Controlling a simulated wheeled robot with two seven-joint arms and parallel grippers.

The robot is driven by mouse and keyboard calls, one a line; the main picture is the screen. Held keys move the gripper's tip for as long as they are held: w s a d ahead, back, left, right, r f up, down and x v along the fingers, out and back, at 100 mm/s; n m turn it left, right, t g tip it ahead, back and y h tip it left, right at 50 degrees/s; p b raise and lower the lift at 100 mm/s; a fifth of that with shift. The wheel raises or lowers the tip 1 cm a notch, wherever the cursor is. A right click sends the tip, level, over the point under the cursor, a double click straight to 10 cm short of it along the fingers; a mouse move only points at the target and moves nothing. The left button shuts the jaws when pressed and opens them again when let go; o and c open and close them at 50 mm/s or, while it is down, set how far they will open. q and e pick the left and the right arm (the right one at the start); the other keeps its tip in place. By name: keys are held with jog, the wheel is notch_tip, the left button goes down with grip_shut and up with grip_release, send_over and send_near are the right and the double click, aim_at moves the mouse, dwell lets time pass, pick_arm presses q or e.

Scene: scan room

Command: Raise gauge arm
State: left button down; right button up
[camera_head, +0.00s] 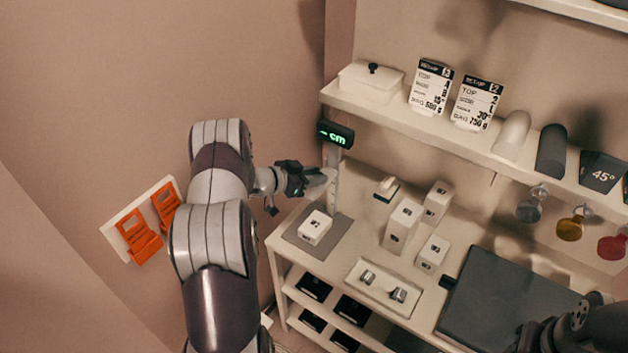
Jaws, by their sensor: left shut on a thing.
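The height gauge stands at the left end of the counter, with a pale post (333,190) and a dark display (335,134) reading "- cm" in green. Its grey base plate (296,238) carries a small white box (315,227). My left gripper (312,181) is at the post, below the display and above the box, shut on the pale gauge arm (325,176). The jaws partly hide the gauge arm. My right gripper (535,340) shows only in part at the bottom right, dark, and its jaws cannot be made out.
White boxes (401,225) stand right of the gauge. A tray (372,296) holds two small metal pieces. A dark mat (500,300) lies on the right. The shelf above bears a lidded box (371,81) and two cards (431,86). Orange holders (139,237) hang on the left wall.

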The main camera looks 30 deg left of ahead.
pick_arm(q)
jog(key=shift+a+r, duration=0.1)
jog(key=shift+r, duration=0.25)
jog(key=shift+w+r, duration=0.1)
jog(key=c, duration=0.9)
grip_release()
jog(key=shift+o, duration=0.2)
jog(key=shift+s, duration=0.2)
jog(key=shift+s+a, duration=0.15)
jog(key=b+v, duration=0.3)
jog(key=v, duration=0.9)
jog(key=shift+s+r, duration=0.1)
